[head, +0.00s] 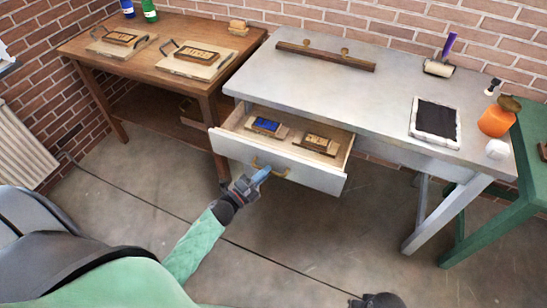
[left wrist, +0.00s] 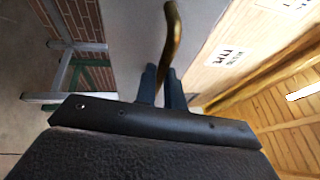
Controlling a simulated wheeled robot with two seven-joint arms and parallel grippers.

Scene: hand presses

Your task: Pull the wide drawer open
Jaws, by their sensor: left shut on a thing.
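The wide drawer (head: 270,162) is pulled out from under the grey table, its inside showing. Its brass handle (head: 282,173) is on the white front; the handle also shows in the left wrist view (left wrist: 173,40). My left gripper (head: 262,174) is at the handle, its fingers shut on the brass bar; in the left wrist view the dark fingertips (left wrist: 162,82) are on either side of it. A dark part of my right arm (head: 378,300) shows at the bottom edge of the head view; its jaws cannot be made out.
Two stamp blocks, one blue-topped (head: 266,125) and one wooden (head: 316,145), lie in the drawer. The grey table (head: 370,85) carries a wooden bar, a dark pad, a roller and an orange bottle. A brown table (head: 150,50) stands left. The floor before the drawer is clear.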

